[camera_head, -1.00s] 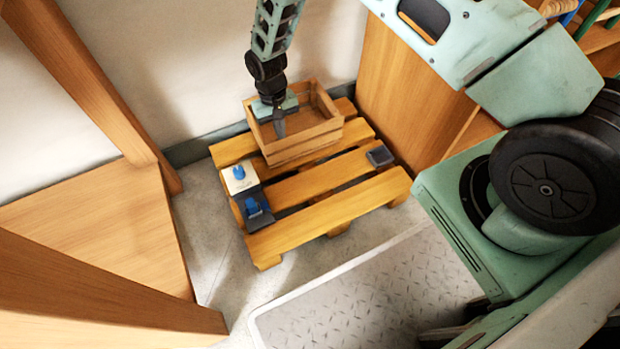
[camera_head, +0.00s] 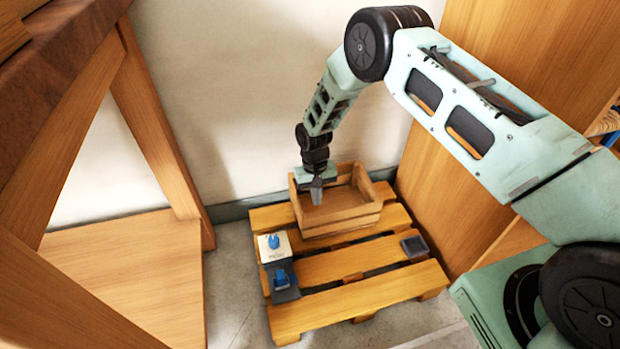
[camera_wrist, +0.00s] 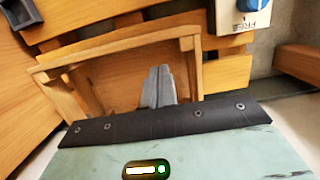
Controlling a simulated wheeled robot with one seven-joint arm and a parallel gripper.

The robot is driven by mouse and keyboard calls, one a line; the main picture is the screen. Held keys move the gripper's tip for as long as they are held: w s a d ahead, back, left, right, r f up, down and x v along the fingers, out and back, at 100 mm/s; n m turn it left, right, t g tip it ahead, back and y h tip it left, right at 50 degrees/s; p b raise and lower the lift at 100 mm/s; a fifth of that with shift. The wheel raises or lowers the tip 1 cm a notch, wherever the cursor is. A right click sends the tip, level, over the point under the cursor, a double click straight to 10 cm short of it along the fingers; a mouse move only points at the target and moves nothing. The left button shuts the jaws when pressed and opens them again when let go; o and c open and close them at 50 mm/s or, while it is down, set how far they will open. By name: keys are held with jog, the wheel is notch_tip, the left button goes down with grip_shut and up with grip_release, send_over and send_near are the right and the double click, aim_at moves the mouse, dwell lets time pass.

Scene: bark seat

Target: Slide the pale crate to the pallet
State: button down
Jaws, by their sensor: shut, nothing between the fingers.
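The pale crate (camera_head: 352,222), an open slatted wooden box, rests upright on the back part of the pallet (camera_head: 360,294), close to the wall. It also shows in the wrist view (camera_wrist: 108,52), with the pallet's slats (camera_wrist: 228,72) beyond it. My gripper (camera_head: 316,196) is shut and empty. It points down at the crate's left side, its fingertips over or just inside the opening. In the wrist view the closed grey fingers (camera_wrist: 158,88) stand in front of the crate's interior. I cannot tell whether they touch it.
A white block with a blue knob (camera_head: 273,253) and a dark block with a blue part (camera_head: 284,282) sit at the pallet's left edge. A small dark tray (camera_head: 414,246) lies at its right. Wooden furniture (camera_head: 125,275) stands left, a wooden panel (camera_head: 470,150) right.

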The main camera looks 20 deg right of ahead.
jog(key=w, duration=0.8)
jog(key=shift+w+p, duration=0.25)
jog(key=shift+p, duration=0.05)
jog(key=shift+r, duration=0.15)
jog(key=s+a+r+n+y, duration=0.1)
jog(key=s+a+r, duration=0.1)
jog(key=a+r, duration=0.35)
jog(key=s+a+r+n, duration=0.1)
jog(key=s+a+r, duration=0.1)
jog(key=r, duration=0.7)
jog(key=s+a+r+n, duration=0.2)
jog(key=s+a+r, duration=0.2)
jog(key=s+r, duration=0.9)
jog(key=s+d+r+n+t, duration=0.1)
jog(key=s+d+r, duration=0.15)
jog(key=s, duration=0.55)
jog(key=s+d+r+n, duration=0.15)
jog(key=s+r, duration=0.25)
jog(key=s, duration=0.5)
jog(key=s+d+r+n+t, duration=0.1)
jog(key=s+d+r, duration=0.2)
jog(key=s, duration=0.5)
notch_tip(320, 180, up, 38)
jog(key=p, duration=3.8)
jog(key=shift+s+f, duration=0.15)
jog(key=shift+s, duration=0.2)
